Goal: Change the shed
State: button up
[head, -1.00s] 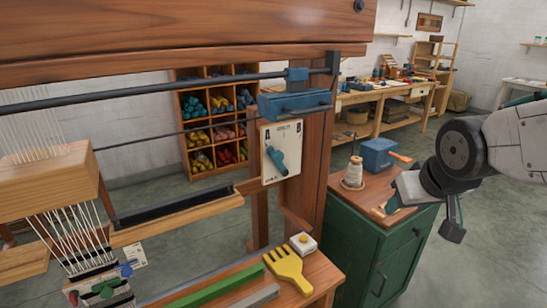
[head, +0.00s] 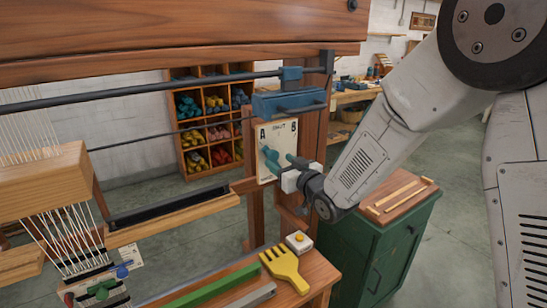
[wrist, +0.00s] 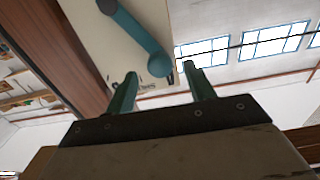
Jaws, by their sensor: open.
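The shed lever (head: 270,158) is a teal handle on a cream plate (head: 263,131) marked A at the left and B at the right. The plate is on the loom's right post. In the head view the lever slants down to the right. My gripper (head: 288,166) is close in front of it, coming from the right. In the wrist view the lever's rounded end (wrist: 160,64) shows between and just beyond the two green fingertips of my gripper (wrist: 160,82). The fingers are apart and hold nothing. I cannot tell whether either finger touches the lever.
A blue block (head: 290,102) sits on a bar above the plate. The loom's bench holds a yellow comb (head: 286,268), a white box with a yellow button (head: 299,241) and a green bar (head: 212,286). A green cabinet (head: 378,262) stands to the right, below my arm.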

aim_at(275, 157)
jog(key=x, duration=0.4)
jog(key=shift+w+a, duration=0.25)
jog(key=shift+w, duration=0.1)
jog(key=shift+c, duration=0.3)
grip_shut()
